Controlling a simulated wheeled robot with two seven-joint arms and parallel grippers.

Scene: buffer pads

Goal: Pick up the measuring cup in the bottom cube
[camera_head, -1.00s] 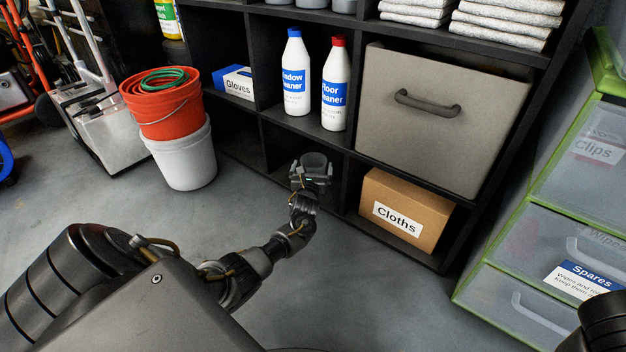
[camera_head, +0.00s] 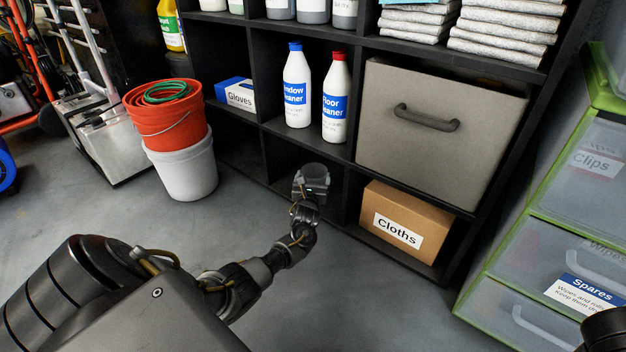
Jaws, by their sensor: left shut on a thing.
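The measuring cup (camera_head: 314,170) is a dark grey cup at the mouth of a bottom cube of the black shelf (camera_head: 352,190), left of the cloths box. My left gripper (camera_head: 312,184) is shut on it, with the arm reaching in from the lower left. The wrist and fingers hide the cup's lower part, so I cannot tell whether it touches the cube floor. My right gripper is out of view; only a dark piece of my right arm shows at the lower right corner.
A cardboard cloths box (camera_head: 405,223) fills the cube to the right. Window cleaner (camera_head: 297,88) and floor cleaner (camera_head: 336,98) bottles stand in the cube above. Stacked red (camera_head: 165,118) and white (camera_head: 184,170) buckets stand left. Green-framed drawers (camera_head: 540,235) stand right. The floor before the shelf is clear.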

